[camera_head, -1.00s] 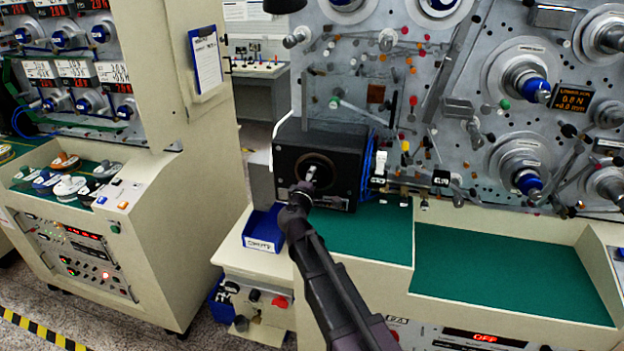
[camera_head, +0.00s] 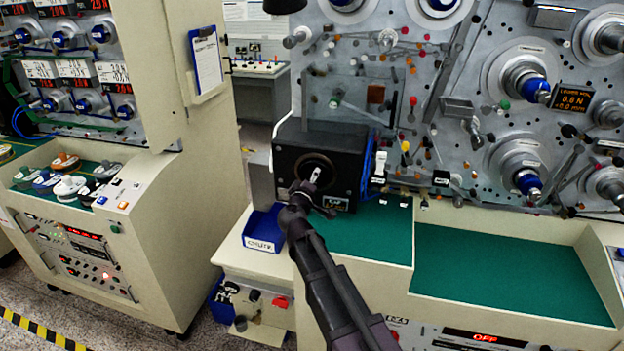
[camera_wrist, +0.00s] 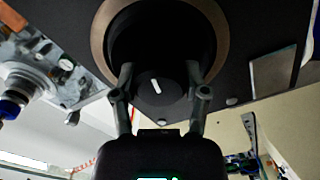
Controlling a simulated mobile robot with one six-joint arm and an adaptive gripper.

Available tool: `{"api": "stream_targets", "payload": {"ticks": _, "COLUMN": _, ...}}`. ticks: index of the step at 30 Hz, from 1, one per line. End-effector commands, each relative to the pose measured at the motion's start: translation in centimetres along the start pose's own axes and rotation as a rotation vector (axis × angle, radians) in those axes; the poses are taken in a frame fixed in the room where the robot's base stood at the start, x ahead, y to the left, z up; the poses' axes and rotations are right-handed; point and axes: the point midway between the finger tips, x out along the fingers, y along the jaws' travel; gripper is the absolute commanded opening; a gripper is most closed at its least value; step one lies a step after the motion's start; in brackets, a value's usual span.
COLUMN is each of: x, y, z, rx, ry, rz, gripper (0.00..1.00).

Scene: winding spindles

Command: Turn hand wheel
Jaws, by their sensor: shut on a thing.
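The black hand wheel (camera_head: 319,168) sits in a round recess on the front of a black box (camera_head: 345,160). In the wrist view the wheel (camera_wrist: 157,88) is a dark round knob with a white mark, inside a brownish ring (camera_wrist: 222,25). My gripper (camera_head: 305,189) is at the front of the box, over the lower part of the wheel. In the wrist view its two fingers (camera_wrist: 158,70) stand on either side of the wheel and are shut on it. The contact itself is dark and hard to make out.
A blue bin (camera_head: 264,230) stands left of the box. A green work surface (camera_head: 365,235) lies in front of it, with free room to the right. Blue cables (camera_head: 367,173) hang at the box's right side. A panel with several spindles (camera_head: 525,80) rises behind.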

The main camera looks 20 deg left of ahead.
Motion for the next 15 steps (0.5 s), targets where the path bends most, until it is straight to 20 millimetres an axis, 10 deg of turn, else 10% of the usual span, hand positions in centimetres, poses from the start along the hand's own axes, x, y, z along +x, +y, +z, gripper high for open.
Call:
{"api": "stream_targets", "payload": {"ticks": 6, "x": 0.24, "y": 0.04, "z": -0.21, "rx": -0.005, "ry": 0.004, "rz": 0.002, "gripper": 0.11}}
{"api": "stream_targets", "payload": {"ticks": 7, "x": 0.24, "y": 0.04, "z": -0.21, "rx": -0.005, "ry": 0.004, "rz": 0.002, "gripper": 0.61}}
{"api": "stream_targets", "payload": {"ticks": 9, "x": 0.24, "y": 0.04, "z": -0.20, "rx": -0.005, "ry": 0.003, "rz": 0.002, "gripper": 0.82}}
{"api": "stream_targets", "payload": {"ticks": 15, "x": 0.14, "y": 0.02, "z": -0.12, "rx": -0.004, "ry": 0.002, "rz": 0.001, "gripper": 0.93}}
